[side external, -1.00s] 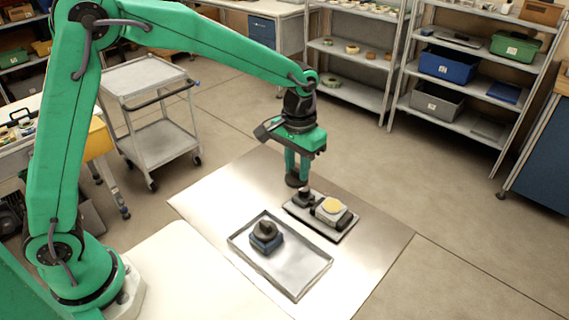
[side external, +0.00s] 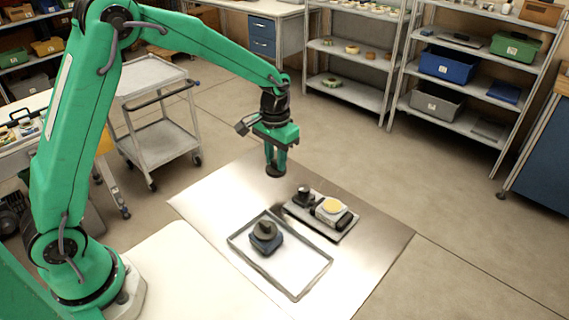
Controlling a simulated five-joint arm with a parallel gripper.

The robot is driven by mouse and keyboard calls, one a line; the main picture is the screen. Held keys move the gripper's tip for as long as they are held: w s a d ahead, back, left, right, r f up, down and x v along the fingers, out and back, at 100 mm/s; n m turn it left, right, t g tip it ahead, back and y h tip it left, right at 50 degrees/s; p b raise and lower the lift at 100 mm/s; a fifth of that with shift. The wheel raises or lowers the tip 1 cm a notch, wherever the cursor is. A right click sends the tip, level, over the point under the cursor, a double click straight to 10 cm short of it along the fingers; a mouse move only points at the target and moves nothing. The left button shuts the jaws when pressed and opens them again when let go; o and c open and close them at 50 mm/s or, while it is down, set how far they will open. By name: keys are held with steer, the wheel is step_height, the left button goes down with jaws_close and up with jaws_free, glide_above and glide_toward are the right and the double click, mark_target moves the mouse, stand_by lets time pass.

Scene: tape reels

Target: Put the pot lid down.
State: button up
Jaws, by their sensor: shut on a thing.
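My gripper (side external: 275,163) points down above the steel table and is shut on a small dark round thing, which I take to be the pot lid (side external: 276,172). The lid hangs in the air below the fingers, apart from everything under it; the fingers partly hide it. To its lower left in the picture, a shallow grey tray (side external: 308,285) lies on the table. A dark blue block (side external: 266,246) with a grey rounded piece (side external: 264,228) on top stands in this tray.
A smaller tray (side external: 318,228) behind holds a small black piece (side external: 303,195) and a pale block with a yellow disc (side external: 331,206). The bare steel table (side external: 375,255) is clear on the right. A grey trolley (side external: 158,140) and shelves stand farther back.

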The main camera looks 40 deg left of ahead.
glide_above(269, 177)
step_height(269, 177, down, 4)
steer(key=shift+f, duration=0.1)
steer(key=shift+f, duration=1.95)
steer(key=shift+f, duration=0.1)
steer(key=o, duration=0.9)
steer(key=shift+o, duration=0.2)
step_height(269, 177, up, 12)
